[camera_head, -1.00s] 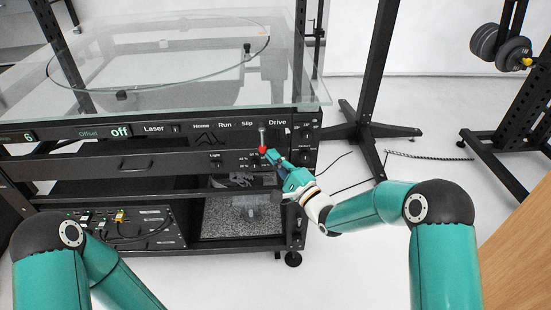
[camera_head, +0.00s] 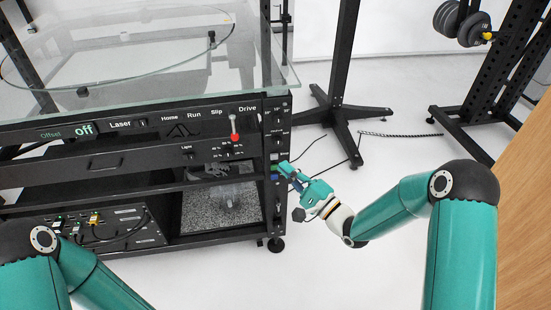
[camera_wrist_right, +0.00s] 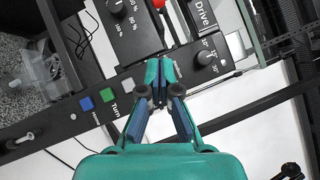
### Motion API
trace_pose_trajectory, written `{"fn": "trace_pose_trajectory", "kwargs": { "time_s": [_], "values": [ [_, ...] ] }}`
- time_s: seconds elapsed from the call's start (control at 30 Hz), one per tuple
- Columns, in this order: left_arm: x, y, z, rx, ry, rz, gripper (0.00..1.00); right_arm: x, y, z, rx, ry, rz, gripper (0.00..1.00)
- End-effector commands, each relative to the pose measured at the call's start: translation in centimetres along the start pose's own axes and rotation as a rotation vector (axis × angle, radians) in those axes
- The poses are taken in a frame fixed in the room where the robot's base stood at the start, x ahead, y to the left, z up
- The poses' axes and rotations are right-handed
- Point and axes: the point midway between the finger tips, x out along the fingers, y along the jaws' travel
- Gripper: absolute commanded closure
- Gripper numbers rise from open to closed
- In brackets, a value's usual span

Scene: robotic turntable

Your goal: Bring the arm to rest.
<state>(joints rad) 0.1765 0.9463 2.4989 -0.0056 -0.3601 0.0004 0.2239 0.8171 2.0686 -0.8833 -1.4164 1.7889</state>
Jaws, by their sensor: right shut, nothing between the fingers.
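The Drive lever with a red knob (camera_head: 234,136) hangs down on the front panel, apart from the gripper; part of the red knob (camera_wrist_right: 158,3) shows at the top of the right wrist view. My left arm shows at the lower left, but its gripper is out of view.
The turntable's glass top (camera_head: 150,65) sits above the control panel. A lower shelf holds a clear container (camera_head: 229,194) on a speckled surface. A black stand (camera_head: 345,115) stands behind my right arm, and a weight rack (camera_head: 500,60) at right.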

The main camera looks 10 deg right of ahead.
Motion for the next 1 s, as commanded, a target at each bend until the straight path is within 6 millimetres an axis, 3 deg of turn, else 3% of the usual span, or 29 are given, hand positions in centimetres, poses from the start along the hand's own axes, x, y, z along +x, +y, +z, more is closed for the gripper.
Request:
{"fn": "trace_pose_trajectory", "kwargs": {
  "time_s": [0.67, 0.77, 0.87, 1.0],
  "values": [
    [0.0, 0.0, 0.0, 0.000, 0.000, 0.000, 0.81, -0.4, 0.3, 0.3, 0.004, -0.007, 0.003, 1.00],
    [0.0, 0.0, 0.0, 0.000, 0.000, 0.000, 0.81, -0.6, 2.0, 1.3, 0.041, -0.007, 0.032, 1.00],
    [0.0, 0.0, 0.0, 0.000, 0.000, 0.000, 0.81, -1.8, 5.7, 1.2, 0.089, 0.079, 0.134, 1.00],
    [0.0, 0.0, 0.0, 0.000, 0.000, 0.000, 0.81, -5.8, 13.5, 0.7, -0.021, 0.220, 0.436, 1.00]
  ]
}}
